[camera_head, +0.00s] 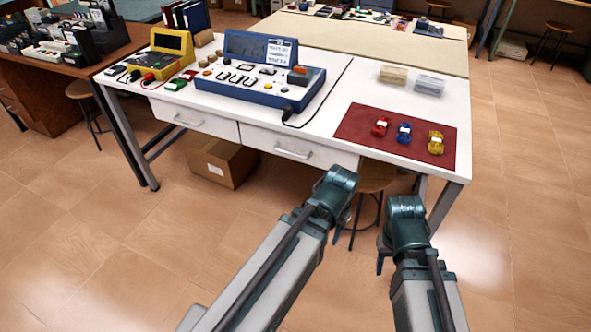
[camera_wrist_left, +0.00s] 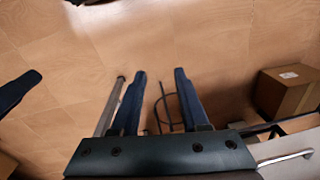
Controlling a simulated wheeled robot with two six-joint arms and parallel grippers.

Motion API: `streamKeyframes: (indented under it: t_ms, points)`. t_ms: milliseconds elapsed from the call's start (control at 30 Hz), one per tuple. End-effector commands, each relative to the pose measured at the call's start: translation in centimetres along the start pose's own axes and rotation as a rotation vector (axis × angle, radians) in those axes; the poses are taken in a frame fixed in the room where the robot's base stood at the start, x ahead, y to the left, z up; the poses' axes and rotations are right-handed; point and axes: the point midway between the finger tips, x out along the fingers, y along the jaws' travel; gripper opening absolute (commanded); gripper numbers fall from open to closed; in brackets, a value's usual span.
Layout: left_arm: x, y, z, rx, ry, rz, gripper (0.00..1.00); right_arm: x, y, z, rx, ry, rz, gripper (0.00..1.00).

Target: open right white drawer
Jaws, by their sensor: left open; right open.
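The right white drawer (camera_head: 265,136) is in the front of the white table, with a silver bar handle (camera_head: 293,153). Its front looks flush and shut. In the left wrist view a silver handle (camera_wrist_left: 285,158) on a pale front shows at the lower right. My left gripper (camera_wrist_left: 159,72) is open and empty, with two dark blue fingers apart over the floor side, away from that handle.
The left white drawer (camera_head: 185,116) looks shut. A cardboard box (camera_head: 222,162) is on the floor below the drawers, and a stool (camera_head: 375,177) stands under the table's right part.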

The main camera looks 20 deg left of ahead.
Motion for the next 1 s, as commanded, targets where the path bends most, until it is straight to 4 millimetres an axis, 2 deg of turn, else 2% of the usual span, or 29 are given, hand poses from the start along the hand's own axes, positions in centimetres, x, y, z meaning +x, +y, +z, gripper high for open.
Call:
streamKeyframes:
  t_ms: [33, 200, 400, 533, 667, 800, 1000]
  points:
    - [3.6, -0.5, -0.3, -0.014, 0.005, -0.005, 0.45, 3.6, -0.3, -0.2, -0.001, 0.000, 0.001, 0.50]
    - [9.1, -2.6, -1.2, -0.043, 0.020, -0.044, 0.45, 9.0, -0.9, -0.5, -0.002, 0.001, 0.002, 0.50]
    - [14.3, -5.9, -2.9, -0.042, 0.034, -0.165, 0.45, 14.3, -1.4, -0.8, -0.004, 0.001, 0.003, 0.50]
    - [16.3, -9.2, -5.0, 0.006, 0.039, -0.348, 0.45, 17.3, -1.6, -1.0, -0.005, 0.001, 0.004, 0.50]
    - [14.6, -11.9, -7.6, 0.086, 0.039, -0.579, 0.45, 17.9, -1.7, -1.1, -0.005, 0.001, 0.004, 0.50]
    - [10.7, -13.7, -10.9, 0.181, 0.038, -0.849, 0.45, 18.1, -1.7, -1.1, -0.005, 0.001, 0.004, 0.50]
    - [3.7, -13.6, -15.4, 0.298, 0.042, -1.208, 0.45, 18.0, -1.7, -1.1, -0.005, 0.001, 0.004, 0.50]
